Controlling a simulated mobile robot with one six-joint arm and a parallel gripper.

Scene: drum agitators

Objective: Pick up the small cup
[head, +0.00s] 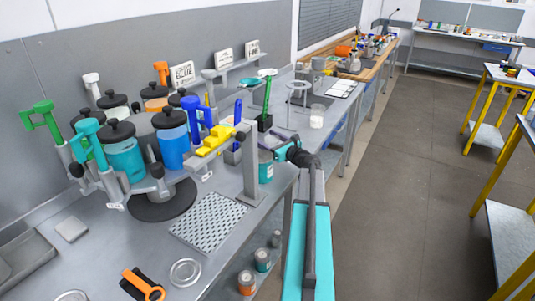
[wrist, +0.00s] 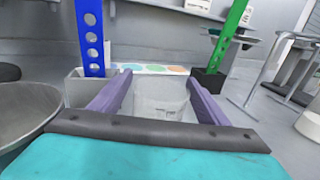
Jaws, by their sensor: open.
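A small, clear, see-through cup (wrist: 160,98) shows in the wrist view, between the two purple fingers of my gripper (wrist: 159,76). The fingers are open, one on each side of the cup. I cannot tell whether either finger touches it. The front bar of my gripper hides the cup's lower part. In the head view my teal gripper (head: 284,142) is over the bench near the black holder, and I cannot make out the small cup there.
A blue perforated stick (wrist: 91,40) stands left of the fingers, and a green one (wrist: 222,40) in a black holder (wrist: 207,84) stands right. An open can (wrist: 28,112) is close at left. A white container (head: 317,117) stands further along the bench.

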